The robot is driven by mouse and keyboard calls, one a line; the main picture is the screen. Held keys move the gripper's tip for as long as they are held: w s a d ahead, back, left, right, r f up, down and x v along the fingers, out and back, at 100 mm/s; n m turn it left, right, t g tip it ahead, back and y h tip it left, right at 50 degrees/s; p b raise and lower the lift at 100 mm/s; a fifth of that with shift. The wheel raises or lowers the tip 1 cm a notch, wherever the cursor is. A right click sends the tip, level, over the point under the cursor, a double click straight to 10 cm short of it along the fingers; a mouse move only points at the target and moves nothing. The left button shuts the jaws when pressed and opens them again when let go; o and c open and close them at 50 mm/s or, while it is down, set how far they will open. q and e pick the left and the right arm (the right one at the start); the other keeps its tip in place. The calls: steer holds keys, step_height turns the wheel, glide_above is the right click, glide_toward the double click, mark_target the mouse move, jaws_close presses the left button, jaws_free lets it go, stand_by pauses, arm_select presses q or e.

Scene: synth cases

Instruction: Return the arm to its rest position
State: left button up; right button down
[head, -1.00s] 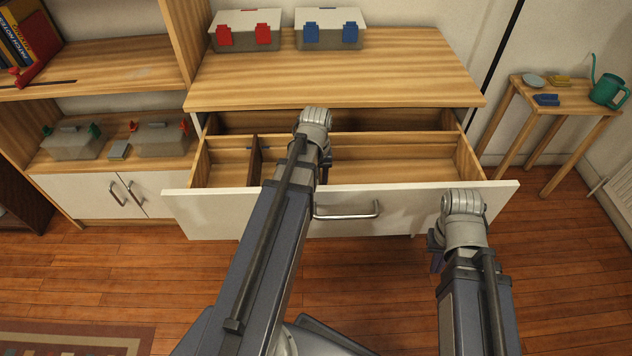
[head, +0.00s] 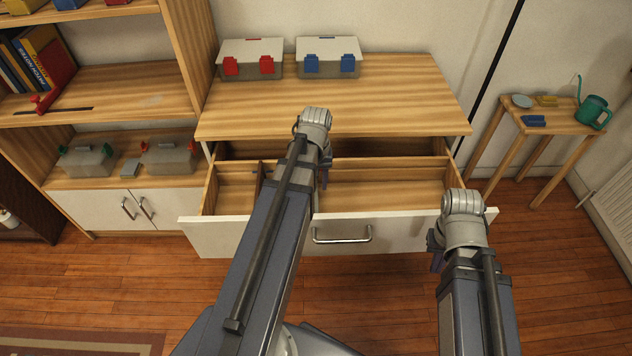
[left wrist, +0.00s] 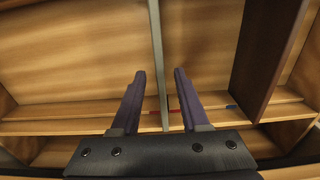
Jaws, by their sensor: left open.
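My left gripper (head: 325,172) hangs under the end of the left arm, which reaches out over the open drawer in the head view; the wrist mostly hides it there. In the left wrist view its two purple fingers (left wrist: 160,74) are apart with nothing gripped, over wooden drawer boards and a thin grey strip. My right arm (head: 463,225) is bent at the lower right, in front of the drawer's right end. Only a small dark and purple part of the right gripper (head: 437,258) shows below the wrist; its jaws are hidden.
The drawer (head: 220,236) stands pulled out from the wooden cabinet (head: 400,95). Lidded boxes with red latches (head: 250,58) and blue latches (head: 329,57) stand on top. A shelf unit (head: 110,105) is at left, a small table (head: 525,112) with a green watering can (head: 592,112) at right.

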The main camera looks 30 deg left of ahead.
arm_select(q)
steer(key=shift+r+p, duration=0.3)
steer(key=shift+r, duration=0.4)
arm_select(e)
steer(key=shift+r, duration=0.7)
arm_select(q)
steer(key=shift+d+r, duration=0.15)
steer(key=shift+d, duration=0.2)
steer(key=s+d+r+m+p, duration=0.2)
steer(key=d+r+m+p, duration=0.1)
steer(key=d, duration=0.5)
steer(key=s+d+r+m+p, duration=0.3)
steer(key=d+r+p, duration=0.1)
steer(key=d, duration=0.4)
steer(key=s+d+r+m+y+p, duration=0.1)
steer(key=s+d+r+m+p, duration=0.1)
steer(key=d, duration=0.6)
steer(key=shift+s+d+r+m+p, duration=0.25)
steer(key=shift+s+r+m+p, duration=0.15)
steer(key=shift+r+m+p, duration=0.5)
arm_select(e)
step_height(320, 180, up, 11)
arm_select(q)
steer(key=shift+f, duration=0.1)
arm_select(e)
steer(key=shift+f, duration=0.1)
